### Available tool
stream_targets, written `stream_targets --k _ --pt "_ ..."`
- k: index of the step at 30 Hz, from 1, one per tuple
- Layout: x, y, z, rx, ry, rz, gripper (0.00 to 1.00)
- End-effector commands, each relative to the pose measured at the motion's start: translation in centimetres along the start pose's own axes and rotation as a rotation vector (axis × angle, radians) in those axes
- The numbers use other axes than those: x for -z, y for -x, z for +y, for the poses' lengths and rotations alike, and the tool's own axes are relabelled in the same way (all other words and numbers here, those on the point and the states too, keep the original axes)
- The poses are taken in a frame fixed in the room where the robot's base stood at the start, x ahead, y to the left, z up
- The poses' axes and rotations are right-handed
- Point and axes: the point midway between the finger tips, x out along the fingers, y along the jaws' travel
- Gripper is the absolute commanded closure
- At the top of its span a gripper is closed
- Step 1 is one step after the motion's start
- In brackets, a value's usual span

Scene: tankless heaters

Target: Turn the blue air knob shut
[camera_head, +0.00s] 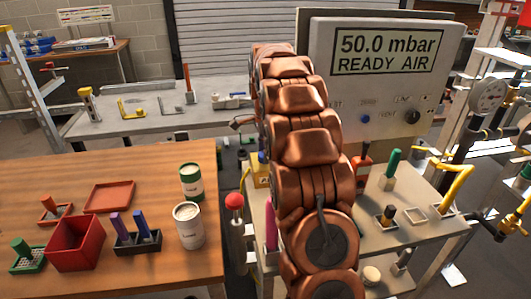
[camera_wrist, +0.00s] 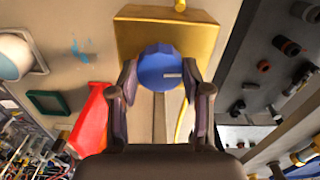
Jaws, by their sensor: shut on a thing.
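The blue air knob (camera_wrist: 160,66) sits on a brass-coloured block (camera_wrist: 135,35) in the wrist view. A short white mark on its face lies roughly sideways, pointing right. My gripper (camera_wrist: 159,76) has one finger on each side of the knob and is shut on it. In the head view my copper-coloured arm covers much of the middle, and I cannot make out my gripper there. A yellow block (camera_head: 262,172) with a bit of blue on top shows just left of the arm; I cannot tell whether that blue is the knob.
A display panel (camera_head: 372,75) reads "50.0 mbar READY AIR". A red tool (camera_wrist: 91,122) lies close left of my gripper in the wrist view. A red ball-topped lever (camera_head: 235,202) stands left of the arm. Cans and trays stand on the wooden table (camera_head: 130,165).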

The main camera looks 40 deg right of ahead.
Motion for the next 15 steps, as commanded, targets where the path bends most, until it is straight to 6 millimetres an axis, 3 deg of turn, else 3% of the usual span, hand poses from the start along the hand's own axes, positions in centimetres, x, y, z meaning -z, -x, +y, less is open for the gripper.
stream_targets --k 15 --pt "0.01 -0.08 0.03 -0.002 -0.081 0.000 0.86"
